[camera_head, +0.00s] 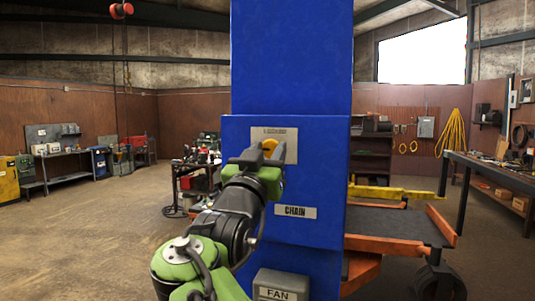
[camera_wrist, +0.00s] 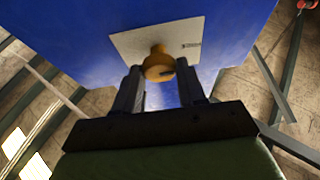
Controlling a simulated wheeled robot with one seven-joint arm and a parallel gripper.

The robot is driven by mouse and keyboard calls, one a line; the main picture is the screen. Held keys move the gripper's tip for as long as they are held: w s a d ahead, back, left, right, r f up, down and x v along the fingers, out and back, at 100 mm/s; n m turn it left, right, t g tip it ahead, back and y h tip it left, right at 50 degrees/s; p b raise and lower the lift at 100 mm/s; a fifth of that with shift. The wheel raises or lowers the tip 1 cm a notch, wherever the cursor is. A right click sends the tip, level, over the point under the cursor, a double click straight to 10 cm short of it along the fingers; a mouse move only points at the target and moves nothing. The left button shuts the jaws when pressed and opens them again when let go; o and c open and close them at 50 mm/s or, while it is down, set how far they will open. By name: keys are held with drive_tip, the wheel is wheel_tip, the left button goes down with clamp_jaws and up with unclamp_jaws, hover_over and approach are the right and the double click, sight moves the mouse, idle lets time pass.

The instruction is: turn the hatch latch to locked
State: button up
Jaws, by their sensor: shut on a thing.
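The hatch latch is a yellow-orange knob (camera_head: 269,147) on a pale plate (camera_head: 288,145) on the front of the blue column. In the head view my gripper (camera_head: 264,157) reaches up to it and hides its lower part. In the wrist view the round knob (camera_wrist: 158,62) sits between my two finger tips, and my gripper (camera_wrist: 159,74) is shut on it. The plate (camera_wrist: 190,36) lies behind the knob. Small lettering above the knob looks like "LOCKED", but the knob's exact turn angle is hard to tell.
The blue column (camera_head: 292,60) fills the middle. Below the plate is a "CHAIN" label (camera_head: 295,211), and lower a grey "FAN" box (camera_head: 281,284). An orange-edged lift platform (camera_head: 395,222) stands right of the column. The floor at left (camera_head: 95,225) is clear.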

drive_tip(key=shift+m, duration=0.3)
drive_tip(key=m+g+h, duration=0.1)
drive_tip(key=m+h, duration=0.1)
drive_tip(key=m, duration=0.2)
drive_tip(key=shift+a, duration=0.1)
drive_tip(key=m+g+h, duration=0.1)
drive_tip(key=m, duration=0.1)
drive_tip(key=m+g+h+p, duration=0.1)
drive_tip(key=m, duration=0.2)
drive_tip(key=shift+a+r, duration=0.1)
drive_tip(key=shift+a, duration=0.05)
drive_tip(key=m+g+h, duration=0.1)
drive_tip(key=m+g, duration=0.1)
drive_tip(key=m, duration=0.3)
drive_tip(key=shift+r+m+g, duration=0.1)
drive_tip(key=shift+m+g, duration=0.7)
drive_tip(key=shift+m, duration=0.7)
